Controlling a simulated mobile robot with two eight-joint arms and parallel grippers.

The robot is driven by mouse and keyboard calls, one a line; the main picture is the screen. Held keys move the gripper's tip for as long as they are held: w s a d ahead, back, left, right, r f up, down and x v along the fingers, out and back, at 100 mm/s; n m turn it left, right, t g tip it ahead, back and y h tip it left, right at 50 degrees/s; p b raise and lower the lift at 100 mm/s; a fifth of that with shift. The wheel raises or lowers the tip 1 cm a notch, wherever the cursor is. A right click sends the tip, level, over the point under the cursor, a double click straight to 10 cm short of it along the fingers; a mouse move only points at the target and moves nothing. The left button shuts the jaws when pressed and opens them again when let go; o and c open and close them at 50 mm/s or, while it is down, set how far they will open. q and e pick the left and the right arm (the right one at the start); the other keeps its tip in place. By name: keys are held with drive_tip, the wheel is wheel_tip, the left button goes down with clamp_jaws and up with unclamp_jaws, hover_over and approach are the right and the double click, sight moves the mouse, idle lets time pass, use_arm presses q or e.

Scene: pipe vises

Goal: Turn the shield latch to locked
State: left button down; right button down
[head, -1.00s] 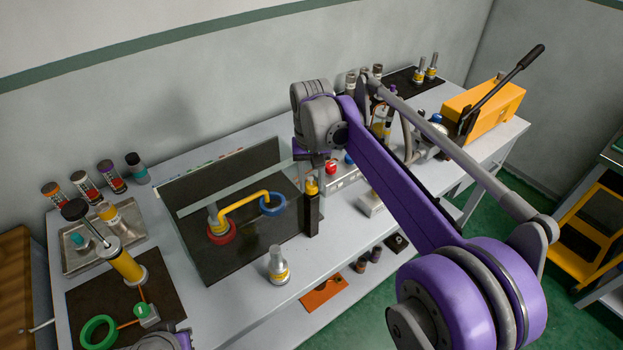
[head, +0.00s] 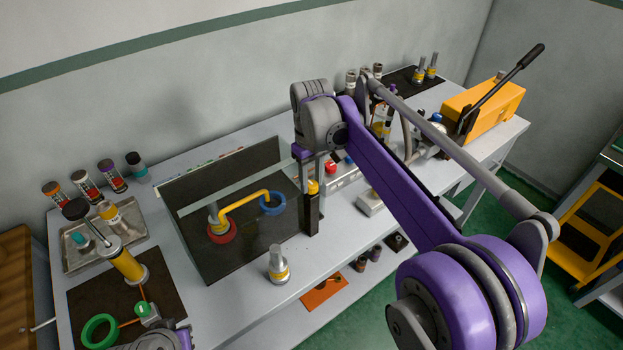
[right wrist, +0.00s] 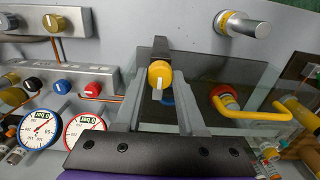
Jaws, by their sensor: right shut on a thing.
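The shield latch is a yellow knob (head: 314,187) on a black post (head: 312,215) at the right front of the clear shield (head: 240,190). In the right wrist view the knob (right wrist: 160,73) shows a pale pointer toward the bottom of the picture. My right gripper (head: 314,181) reaches down from above, its two grey fingers on either side of the knob. In the right wrist view the fingertips (right wrist: 160,77) are shut on it.
Behind the shield, a yellow bent pipe (head: 243,203) joins red and blue rings. A silver and yellow fitting (head: 278,266) stands near the table's front edge. A panel with knobs (right wrist: 60,85) and two dials (right wrist: 60,130) is beside the post. An orange press (head: 487,110) stands far right.

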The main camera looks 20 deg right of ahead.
sight(312, 184)
idle(0.3)
drive_tip(key=c, duration=0.5)
unclamp_jaws()
wheel_tip(312, 184, up, 11)
drive_tip(key=shift+p, duration=0.45)
drive_tip(key=shift+f, duration=0.1)
drive_tip(key=s+d+f+m+t, duration=0.2)
drive_tip(key=s+f+m+t, duration=0.2)
drive_tip(key=s+f, duration=1.5)
drive_tip(key=s+t, duration=0.2)
drive_tip(key=s, duration=0.2)
